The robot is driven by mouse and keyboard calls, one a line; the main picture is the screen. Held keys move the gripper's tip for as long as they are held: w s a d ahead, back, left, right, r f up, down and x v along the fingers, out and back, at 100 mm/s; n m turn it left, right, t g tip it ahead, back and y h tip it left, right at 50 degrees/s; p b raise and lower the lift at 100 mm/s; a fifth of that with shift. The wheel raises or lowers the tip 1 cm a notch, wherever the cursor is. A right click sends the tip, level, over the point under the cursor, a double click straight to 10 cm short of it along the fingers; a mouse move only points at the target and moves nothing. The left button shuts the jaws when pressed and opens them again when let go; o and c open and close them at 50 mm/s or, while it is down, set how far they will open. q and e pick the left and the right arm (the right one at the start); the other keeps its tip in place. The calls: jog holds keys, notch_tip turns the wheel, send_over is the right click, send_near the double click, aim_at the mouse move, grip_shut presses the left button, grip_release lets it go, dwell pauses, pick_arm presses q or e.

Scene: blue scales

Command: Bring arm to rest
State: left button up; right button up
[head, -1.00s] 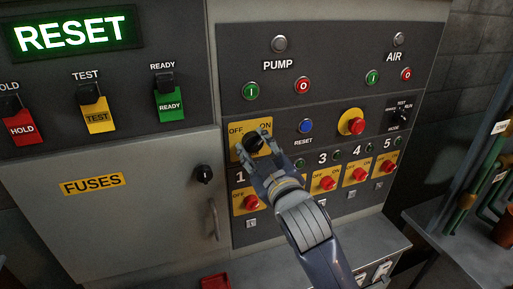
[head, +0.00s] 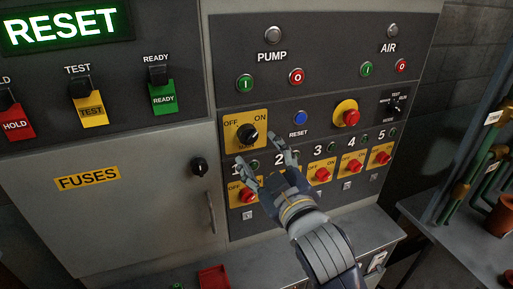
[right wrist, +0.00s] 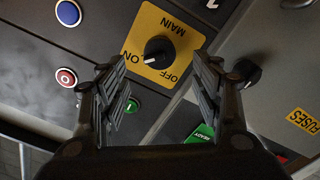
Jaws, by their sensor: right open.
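My right gripper (head: 263,168) is open and empty in front of the control panel, just below the black main knob (head: 248,134) on its yellow OFF/ON plate (head: 232,122). The knob's white mark points to the upper right, toward ON. In the right wrist view the open fingers (right wrist: 165,85) frame the knob (right wrist: 158,52) with a gap on each side and do not touch it. My left gripper is not in view.
The panel carries a blue reset button (head: 301,118), a red emergency button (head: 351,117) and a row of red switches (head: 321,174). A fuses door (head: 110,215) is at left. A grey ledge (head: 370,236) runs below, with a red item (head: 213,277). Pipes (head: 462,190) stand at right.

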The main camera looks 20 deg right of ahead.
jog(key=shift+s, duration=0.2)
dwell(0.3)
